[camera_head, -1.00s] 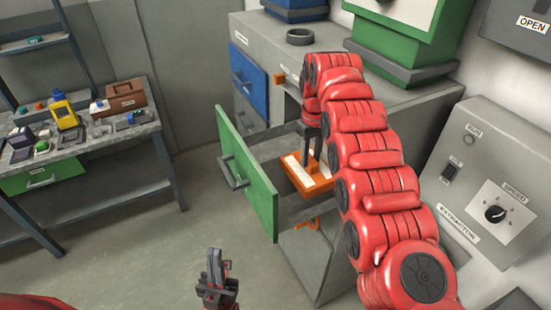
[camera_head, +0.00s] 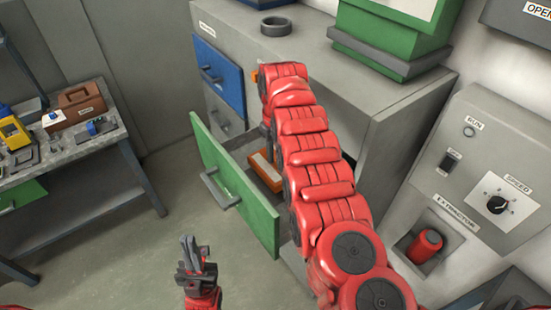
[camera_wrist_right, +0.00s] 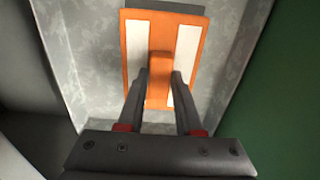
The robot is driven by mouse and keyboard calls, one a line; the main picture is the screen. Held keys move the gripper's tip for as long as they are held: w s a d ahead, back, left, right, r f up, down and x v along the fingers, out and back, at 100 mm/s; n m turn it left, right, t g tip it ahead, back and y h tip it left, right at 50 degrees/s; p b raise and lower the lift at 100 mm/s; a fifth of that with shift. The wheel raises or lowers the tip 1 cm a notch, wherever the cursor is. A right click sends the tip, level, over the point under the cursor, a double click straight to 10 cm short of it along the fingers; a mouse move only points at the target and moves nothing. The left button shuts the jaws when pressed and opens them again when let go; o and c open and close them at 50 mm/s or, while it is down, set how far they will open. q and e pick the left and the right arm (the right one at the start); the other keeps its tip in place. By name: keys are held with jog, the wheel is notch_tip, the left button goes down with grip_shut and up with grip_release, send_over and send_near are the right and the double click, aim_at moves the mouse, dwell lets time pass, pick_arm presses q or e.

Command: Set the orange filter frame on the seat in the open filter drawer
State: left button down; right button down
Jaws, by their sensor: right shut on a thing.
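The orange filter frame (camera_head: 263,172) shows partly inside the outline of the open filter drawer (camera_head: 233,187), which has a green front. My red right arm covers the rest of it. In the right wrist view the frame (camera_wrist_right: 134,70) has white panels and a raised orange middle grip. My right gripper (camera_wrist_right: 160,76) is shut on that grip. Grey drawer floor (camera_wrist_right: 90,60) lies behind the frame; I cannot tell whether they touch. A dark bar (camera_wrist_right: 165,6) shows at the frame's far edge. The seat is not clearly visible. My left gripper (camera_head: 194,243) is away from the drawer, above the floor.
A blue drawer (camera_head: 218,75) is shut beside the open one. A dark ring (camera_head: 276,26) and a green machine (camera_head: 395,38) stand on the cabinet top. A control panel (camera_head: 480,180) is at right. A cluttered workbench (camera_head: 75,145) is at left, with clear floor between.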

aim_at(276, 156)
notch_tip(276, 156, down, 3)
jog(key=shift+s+f+p, duration=0.1)
jog(key=shift+s+p, duration=0.05)
jog(key=shift+p, duration=0.45)
jog(key=shift+f, duration=0.25)
jog(key=c, duration=0.6)
grip_release()
